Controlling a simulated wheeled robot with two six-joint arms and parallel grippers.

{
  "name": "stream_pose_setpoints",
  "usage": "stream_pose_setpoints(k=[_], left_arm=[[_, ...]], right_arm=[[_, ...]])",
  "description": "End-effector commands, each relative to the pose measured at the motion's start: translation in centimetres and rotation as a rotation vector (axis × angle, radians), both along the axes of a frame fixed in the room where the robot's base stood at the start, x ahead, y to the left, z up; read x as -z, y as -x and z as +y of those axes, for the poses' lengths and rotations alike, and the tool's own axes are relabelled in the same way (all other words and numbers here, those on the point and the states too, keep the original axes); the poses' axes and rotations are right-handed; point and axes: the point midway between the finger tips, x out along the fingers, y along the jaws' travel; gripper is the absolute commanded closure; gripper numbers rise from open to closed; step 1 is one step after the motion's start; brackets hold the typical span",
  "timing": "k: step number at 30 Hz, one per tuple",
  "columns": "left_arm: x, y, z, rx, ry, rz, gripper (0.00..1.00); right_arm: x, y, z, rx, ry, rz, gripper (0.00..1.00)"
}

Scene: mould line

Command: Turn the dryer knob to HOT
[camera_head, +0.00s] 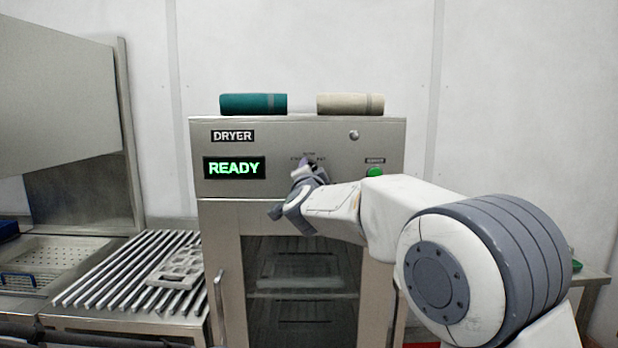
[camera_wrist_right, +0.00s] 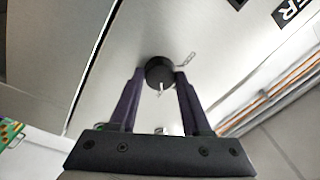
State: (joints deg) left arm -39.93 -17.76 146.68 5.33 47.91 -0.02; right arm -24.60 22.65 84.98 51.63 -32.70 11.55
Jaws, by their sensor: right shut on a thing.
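The dryer (camera_head: 222,222) is a steel cabinet with a glass door, and its display (camera_head: 235,168) reads READY in green. The knob (camera_wrist_right: 158,70) is a round black dial on the dryer's front panel with a white pointer mark. My right gripper (camera_head: 308,168) reaches it from the right. In the right wrist view my right gripper (camera_wrist_right: 159,78) has one finger on each side of the knob, shut on it. In the head view the gripper hides most of the knob, and the small labels around it are too small to read surely. My left gripper is out of view.
A green button (camera_head: 374,172) sits right of the knob, partly behind my arm. A teal roll (camera_head: 253,104) and a beige roll (camera_head: 350,104) lie on the dryer. A slatted rack (camera_head: 110,272) with a pale grey mould (camera_head: 178,268) stands left. The door handle (camera_head: 219,305) juts out.

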Motion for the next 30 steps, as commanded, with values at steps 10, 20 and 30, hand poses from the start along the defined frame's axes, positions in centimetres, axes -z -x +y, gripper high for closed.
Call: stream_pose_setpoints(k=[10,20,30], left_arm=[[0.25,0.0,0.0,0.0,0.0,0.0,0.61],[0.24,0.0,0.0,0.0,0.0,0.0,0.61],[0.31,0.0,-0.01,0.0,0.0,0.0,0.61]], right_arm=[[-0.24,0.0,-0.14,0.003,-0.041,-0.005,1.0],[-0.24,0.0,-0.15,0.003,-0.041,-0.005,0.29],[-0.05,0.07,-0.02,0.001,-0.038,-0.001,0.22]])
